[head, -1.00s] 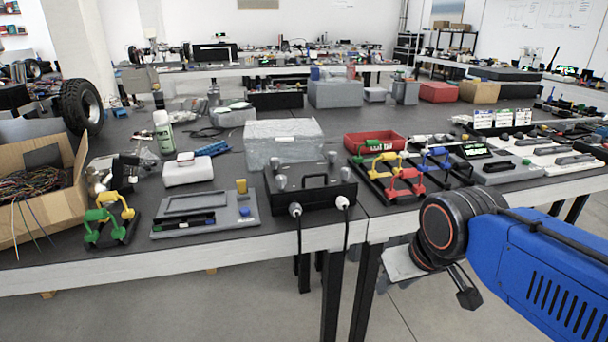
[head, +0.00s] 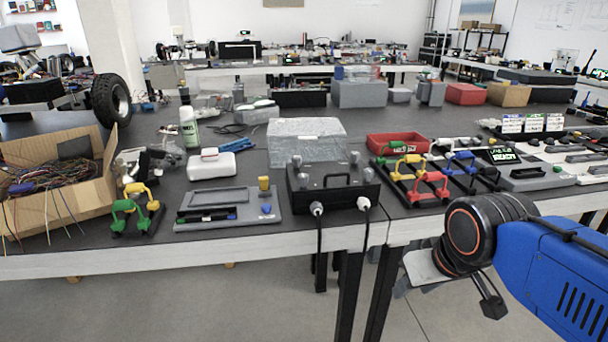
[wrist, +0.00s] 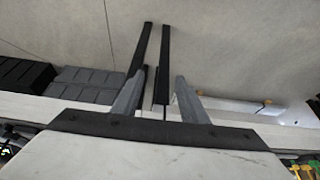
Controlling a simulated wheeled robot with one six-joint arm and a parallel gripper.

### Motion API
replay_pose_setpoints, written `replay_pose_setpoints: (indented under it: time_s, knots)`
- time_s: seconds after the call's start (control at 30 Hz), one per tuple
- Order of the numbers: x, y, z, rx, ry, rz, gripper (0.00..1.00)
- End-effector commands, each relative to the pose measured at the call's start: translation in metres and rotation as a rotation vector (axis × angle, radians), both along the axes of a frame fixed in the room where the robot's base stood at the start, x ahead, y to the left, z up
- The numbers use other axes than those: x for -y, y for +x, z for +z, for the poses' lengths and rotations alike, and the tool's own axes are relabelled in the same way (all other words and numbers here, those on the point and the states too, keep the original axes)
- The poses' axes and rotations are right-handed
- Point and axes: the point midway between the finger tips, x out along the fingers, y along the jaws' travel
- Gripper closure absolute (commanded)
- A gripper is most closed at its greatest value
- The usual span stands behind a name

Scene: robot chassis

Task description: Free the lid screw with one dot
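The robot chassis is a black box (head: 330,200) with a handle on its lid, near the front edge of the table in the head view. Grey lid screws stand at its corners: back left (head: 297,161), back right (head: 355,158), front left (head: 303,181) and front right (head: 368,174). Dot marks on them are too small to read. My gripper (wrist: 162,75) is open and empty, its two grey fingers apart in the wrist view. In the head view it is low at the right, in front of the table edge, away from the chassis.
Two black cables (head: 319,245) hang from white plugs on the chassis front. A grey panel (head: 228,206) lies left of the chassis. A rack with coloured handles (head: 427,185) stands right of it. A wrapped grey block (head: 305,137) is behind. The floor before the table is clear.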

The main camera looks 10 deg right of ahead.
Motion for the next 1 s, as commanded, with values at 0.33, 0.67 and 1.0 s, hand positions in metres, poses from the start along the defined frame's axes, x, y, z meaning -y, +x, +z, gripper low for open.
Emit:
replay_pose_setpoints:
  time_s: [0.33, 0.67, 1.0]
  knots:
    - [-0.017, 0.051, 0.074, -0.069, 0.035, -0.033, 0.61]
    - [-0.053, 0.126, 0.17, -0.179, 0.07, -0.095, 0.61]
    - [-0.104, 0.2, 0.248, -0.289, 0.078, -0.165, 0.61]
